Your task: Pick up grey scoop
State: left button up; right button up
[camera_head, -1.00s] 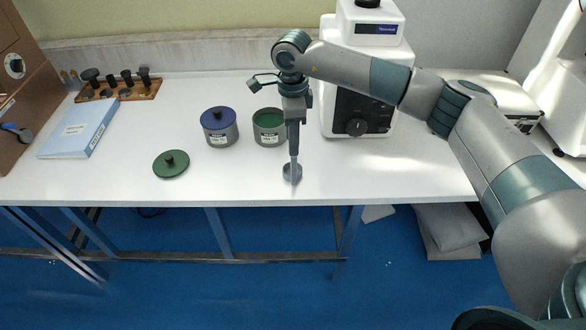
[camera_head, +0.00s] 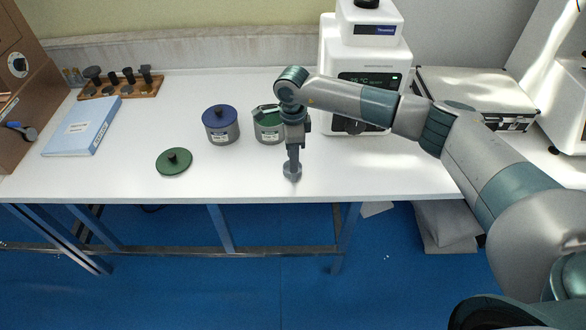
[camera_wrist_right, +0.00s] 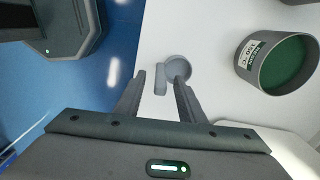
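The grey scoop (camera_head: 291,173) lies on the white table near its front edge. In the wrist view the scoop's round bowl (camera_wrist_right: 178,69) and short handle show just ahead of my fingers. My right gripper (camera_head: 292,160) points down right above the scoop. In the wrist view its fingers (camera_wrist_right: 159,78) are apart, with the scoop's handle between their tips and the bowl partly behind the right finger. Nothing is visibly gripped. My left gripper is in neither view.
A grey pot with green inside (camera_wrist_right: 287,66) stands close by. A blue-lidded pot (camera_head: 220,125) and a green lid (camera_head: 174,161) are to the left. A white tester (camera_head: 355,60) stands behind my right arm. The front of the table (camera_head: 235,185) is clear.

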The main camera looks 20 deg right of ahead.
aim_at(294, 181)
notch_tip(294, 181, down, 4)
jog(key=shift+d+r+p, duration=0.15)
jog(key=shift+r+p, duration=0.1)
jog(key=shift+p, duration=0.9)
jog(key=shift+f, duration=0.6)
grip_shut()
